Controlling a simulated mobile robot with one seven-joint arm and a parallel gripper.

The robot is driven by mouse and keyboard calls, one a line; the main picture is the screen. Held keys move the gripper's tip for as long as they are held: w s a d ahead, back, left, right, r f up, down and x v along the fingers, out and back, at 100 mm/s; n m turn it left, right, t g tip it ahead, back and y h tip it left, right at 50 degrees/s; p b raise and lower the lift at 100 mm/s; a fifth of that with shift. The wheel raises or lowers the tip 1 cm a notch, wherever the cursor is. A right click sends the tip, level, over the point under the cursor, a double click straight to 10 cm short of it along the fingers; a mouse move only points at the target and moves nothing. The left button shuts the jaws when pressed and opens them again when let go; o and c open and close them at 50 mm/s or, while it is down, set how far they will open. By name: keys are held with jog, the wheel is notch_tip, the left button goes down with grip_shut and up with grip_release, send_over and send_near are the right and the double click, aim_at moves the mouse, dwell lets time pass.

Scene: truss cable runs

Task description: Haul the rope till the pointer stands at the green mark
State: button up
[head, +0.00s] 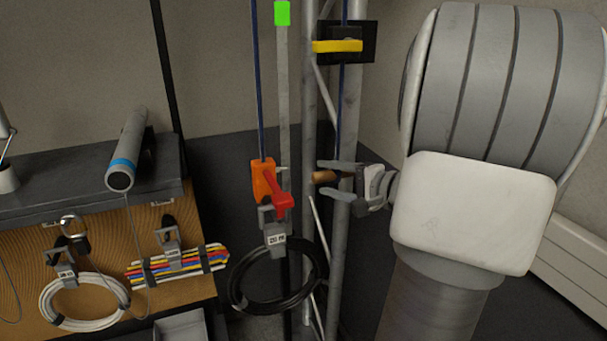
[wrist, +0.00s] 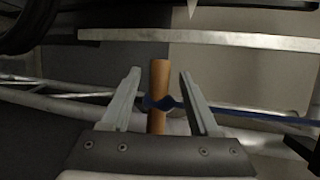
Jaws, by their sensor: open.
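The green mark (head: 282,13) is at the top of a pale upright strip (head: 283,90). The red pointer (head: 279,202) is on an orange block (head: 264,180), far below the mark. A blue rope (head: 258,80) runs up from the block; another blue length (head: 342,95) drops past a yellow lever (head: 338,46) on a black plate. A wooden handle (head: 325,177) is at the rope's lower part. My gripper (head: 329,179) is open around the handle; in the wrist view the handle (wrist: 159,82) stands between the spread fingers (wrist: 160,76), with blue rope (wrist: 160,103) crossing it.
Metal truss tubes (head: 309,120) stand right beside the handle. A black cable coil (head: 278,285) hangs below the pointer under a grey tagged clamp (head: 274,238). At left, a dark shelf (head: 60,195) carries a grey cylinder (head: 128,150), above white (head: 85,318) and coloured cables (head: 178,268).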

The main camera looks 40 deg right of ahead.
jog(key=x, duration=0.5)
jog(key=shift+w+a+f, duration=0.1)
jog(key=shift+w, duration=0.25)
grip_shut()
dwell(1.1)
